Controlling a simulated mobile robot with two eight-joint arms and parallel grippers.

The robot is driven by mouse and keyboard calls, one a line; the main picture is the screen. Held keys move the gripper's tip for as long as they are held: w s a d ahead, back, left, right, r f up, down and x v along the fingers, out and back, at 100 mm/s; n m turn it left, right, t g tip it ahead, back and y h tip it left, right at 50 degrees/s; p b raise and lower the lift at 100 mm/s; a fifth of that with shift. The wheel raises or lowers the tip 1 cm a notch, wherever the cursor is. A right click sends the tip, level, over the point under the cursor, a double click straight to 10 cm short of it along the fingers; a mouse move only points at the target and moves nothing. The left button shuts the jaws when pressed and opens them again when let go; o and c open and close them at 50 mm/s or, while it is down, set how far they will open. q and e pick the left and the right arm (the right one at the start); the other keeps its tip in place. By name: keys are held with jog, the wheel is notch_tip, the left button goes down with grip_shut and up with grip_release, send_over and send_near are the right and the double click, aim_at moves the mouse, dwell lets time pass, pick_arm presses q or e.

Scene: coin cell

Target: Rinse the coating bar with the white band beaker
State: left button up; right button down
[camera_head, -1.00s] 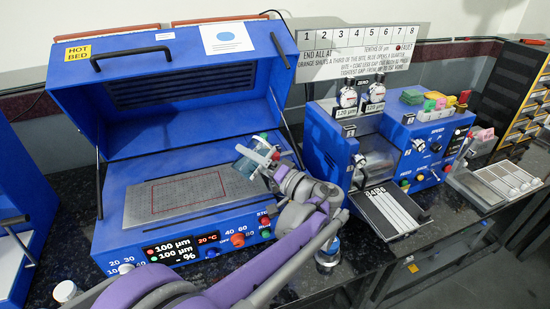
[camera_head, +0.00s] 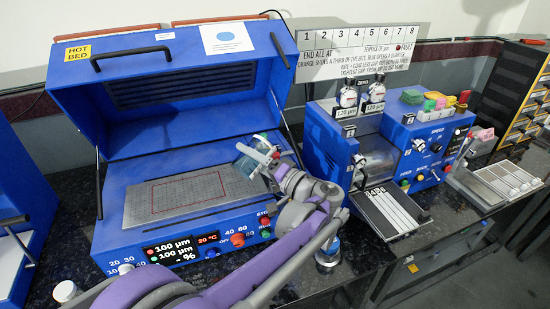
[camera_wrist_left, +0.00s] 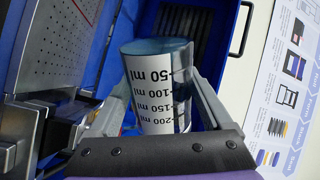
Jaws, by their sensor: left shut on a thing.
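My left gripper (camera_head: 262,153) is shut on a clear beaker (camera_head: 246,163) and holds it above the right part of the hot bed, under the raised blue lid. In the left wrist view the beaker (camera_wrist_left: 150,62) sits between the two fingers. It has a white band with black ml marks and a bluish end. I cannot tell how much liquid is inside. A metal bar-like part (camera_head: 376,163) shows in the blue machine to the right, above a striped plate; I cannot tell surely whether it is the coating bar. My right gripper is not in view.
The hot bed (camera_head: 150,205) has a perforated plate with a red rectangle. The blue machine (camera_head: 325,150) carries dials and small coloured blocks. A metal tray (camera_head: 505,180) lies at the right. A small white-capped bottle (camera_head: 66,291) stands at the front left.

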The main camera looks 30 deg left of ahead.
aim_at(241, 175)
pick_arm(q)
jog(key=shift+r+m, duration=0.25)
jog(key=shift+m, duration=0.15)
dwell(1.3)
notch_tip(241, 175, down, 2)
jog(key=n, duration=0.4)
jog(key=shift+f, duration=0.15)
jog(key=n, duration=0.1)
jog(key=f+n, duration=0.1)
jog(key=n, duration=0.1)
jog(key=shift+s+f, duration=0.2)
jog(key=shift+f, duration=0.1)
jog(key=n, duration=0.1)
jog(key=s+f+n, duration=0.1)
jog(key=s+n, duration=0.1)
jog(key=shift+a+f+g, duration=0.25)
jog(key=shift+f+g, duration=0.05)
jog(key=n, duration=0.2)
jog(key=s+f+n, duration=0.1)
jog(key=n, duration=0.1)
jog(key=shift+s+a+f+h+p, duration=0.15)
jog(key=shift+s+f+h+p, duration=0.05)
jog(key=shift+h+p, duration=0.1)
jog(key=shift+r, duration=0.1)
notch_tip(241, 175, up, 6)
jog(key=p, duration=0.4)
